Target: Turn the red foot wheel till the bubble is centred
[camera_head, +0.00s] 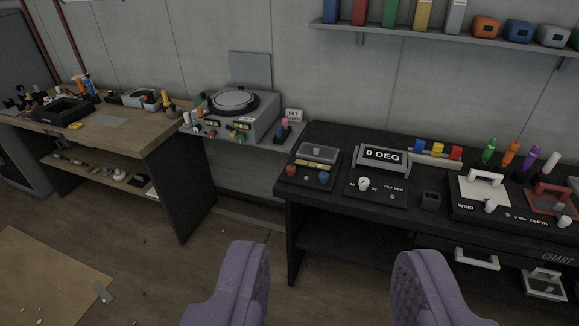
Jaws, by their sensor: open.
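My gripper (330,265) is open and empty, its two purple padded fingers rising from the bottom edge with bare floor and the dark bench's side between them. A grey instrument (238,112) with a round top disc stands on a shelf at centre left, well beyond my gripper. Small coloured knobs sit along its front, among them a small red one (212,133). A small unit (317,160) with a clear cover sits at the dark bench's left end. It has a red knob (296,172) and a blue knob (324,177). Which is the foot wheel I cannot tell. No bubble is readable.
The dark bench (400,215) carries a "0 DEG" display (383,157), a tilt dial panel (378,189) and a control box (480,200). A wooden bench (110,130) stands left. A wall shelf (440,38) holds books. Floor between the benches is mostly clear.

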